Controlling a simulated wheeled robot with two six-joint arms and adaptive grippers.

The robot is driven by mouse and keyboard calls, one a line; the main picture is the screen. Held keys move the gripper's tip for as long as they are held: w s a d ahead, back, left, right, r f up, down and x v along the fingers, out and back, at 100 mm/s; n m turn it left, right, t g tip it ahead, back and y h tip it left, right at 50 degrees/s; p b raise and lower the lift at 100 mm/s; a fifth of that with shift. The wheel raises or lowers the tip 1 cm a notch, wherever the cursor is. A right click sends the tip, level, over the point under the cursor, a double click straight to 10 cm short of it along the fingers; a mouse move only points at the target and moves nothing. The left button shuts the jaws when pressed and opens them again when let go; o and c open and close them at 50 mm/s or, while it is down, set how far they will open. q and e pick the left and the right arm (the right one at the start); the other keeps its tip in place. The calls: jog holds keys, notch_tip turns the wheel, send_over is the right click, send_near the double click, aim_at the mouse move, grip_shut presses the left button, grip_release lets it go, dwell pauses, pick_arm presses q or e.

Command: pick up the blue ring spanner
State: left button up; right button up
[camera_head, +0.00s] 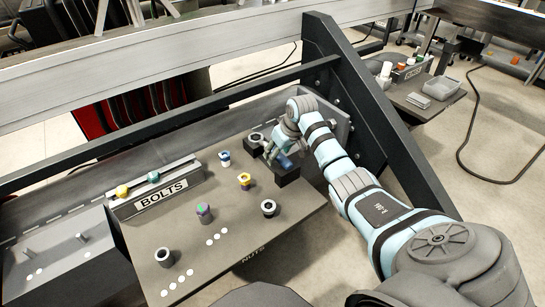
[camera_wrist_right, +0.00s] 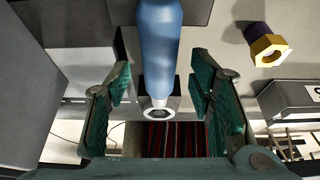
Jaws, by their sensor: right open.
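The blue ring spanner (camera_head: 284,161) is partly hidden behind my right gripper (camera_head: 277,150) in the head view. In the right wrist view its thick blue handle (camera_wrist_right: 160,45) runs down the middle of the picture. A pale hexagonal end with a dark hole (camera_wrist_right: 157,110) shows below the handle; I cannot tell whether it is the spanner's ring or a separate nut. My right gripper (camera_wrist_right: 163,90) is open, with one green-padded finger on each side of the spanner and visible gaps between. My left gripper is not in view.
A dark block (camera_head: 287,178) sits at the board's right edge by the gripper. The grey board (camera_head: 235,225) carries several nuts, including a yellow one (camera_head: 244,181). A BOLTS rack (camera_head: 155,190) stands to the left. A dark slanted beam (camera_head: 375,105) rises close to my right arm.

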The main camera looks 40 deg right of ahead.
jog(key=shift+w+f, duration=0.2)
jog(key=shift+f, duration=0.2)
jog(key=shift+s, duration=0.1)
jog(key=shift+f+p, duration=0.2)
jog(key=shift+p, duration=0.25)
grip_shut()
